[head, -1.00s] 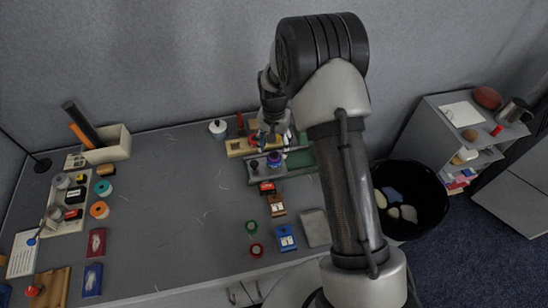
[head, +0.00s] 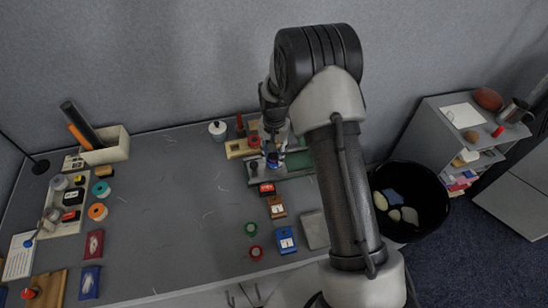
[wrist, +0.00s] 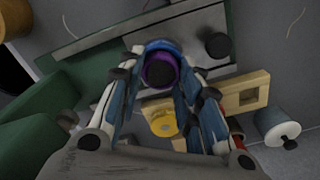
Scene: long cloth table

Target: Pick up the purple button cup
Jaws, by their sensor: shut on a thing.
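The purple button cup (wrist: 160,70) is round, with a dark inside, and sits between my fingertips in the wrist view. My gripper (wrist: 158,82) is shut on it, one blue-and-white finger on each side. In the head view my gripper (head: 274,152) points down at the cup (head: 273,163), which is mostly hidden by the fingers. The cup is at the grey tray (head: 293,172) near the back of the table. I cannot tell whether it is touching the tray or slightly above it.
A black knob (wrist: 218,46) stands close by on the tray. The table's middle (head: 185,190) is mostly clear.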

